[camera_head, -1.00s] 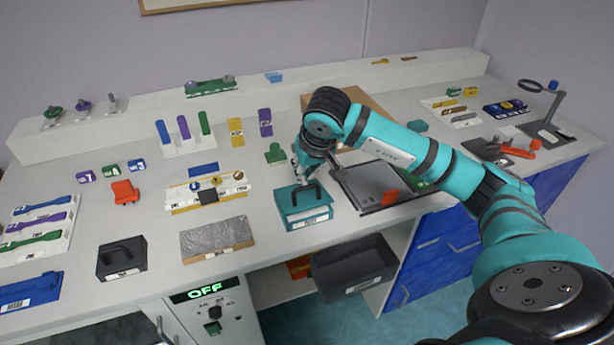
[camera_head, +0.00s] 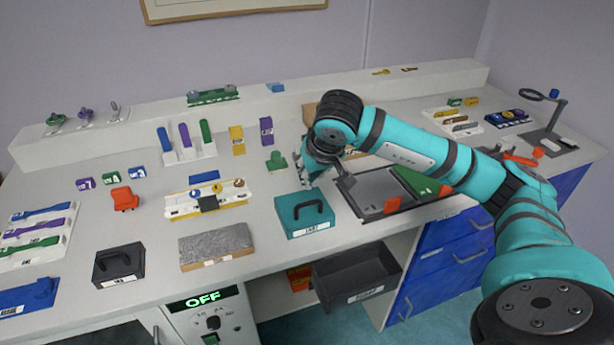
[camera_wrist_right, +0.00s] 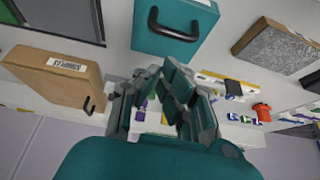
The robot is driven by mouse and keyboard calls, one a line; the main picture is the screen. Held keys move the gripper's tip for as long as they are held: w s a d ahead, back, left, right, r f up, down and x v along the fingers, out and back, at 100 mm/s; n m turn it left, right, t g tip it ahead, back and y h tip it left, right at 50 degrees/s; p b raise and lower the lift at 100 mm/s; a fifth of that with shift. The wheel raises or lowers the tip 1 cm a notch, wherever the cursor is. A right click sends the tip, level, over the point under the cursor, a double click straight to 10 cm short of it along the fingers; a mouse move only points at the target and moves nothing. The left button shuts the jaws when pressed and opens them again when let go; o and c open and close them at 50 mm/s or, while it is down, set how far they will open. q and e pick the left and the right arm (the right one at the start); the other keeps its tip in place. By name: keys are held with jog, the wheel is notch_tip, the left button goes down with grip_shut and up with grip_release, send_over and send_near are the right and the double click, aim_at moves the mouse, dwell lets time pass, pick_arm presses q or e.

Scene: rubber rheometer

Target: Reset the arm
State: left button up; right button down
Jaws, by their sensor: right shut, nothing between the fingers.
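My right arm reaches in from the right in the head view. My right gripper (camera_head: 307,178) is beyond the teal box (camera_head: 304,214), partly hidden by my wrist, and looks apart from it. In the wrist view the fingers of my right gripper (camera_wrist_right: 165,90) are shut with nothing held. The teal box (camera_wrist_right: 182,38) shows its dark handle at the top of that view. My left gripper is not in view.
A cardboard box (camera_wrist_right: 58,78) with a handle is near the gripper in the wrist view. A dark tray (camera_head: 372,190) lies right of the teal box. A textured grey slab (camera_head: 215,243) and a black box (camera_head: 119,264) lie to the left.

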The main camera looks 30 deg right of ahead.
jog(key=shift+s+a+r+b, duration=0.1)
jog(key=shift+s+r+b, duration=0.1)
jog(key=shift+r+b, duration=0.6)
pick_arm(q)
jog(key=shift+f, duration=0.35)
pick_arm(e)
jog(key=s+v, duration=0.1)
jog(key=v, duration=0.7)
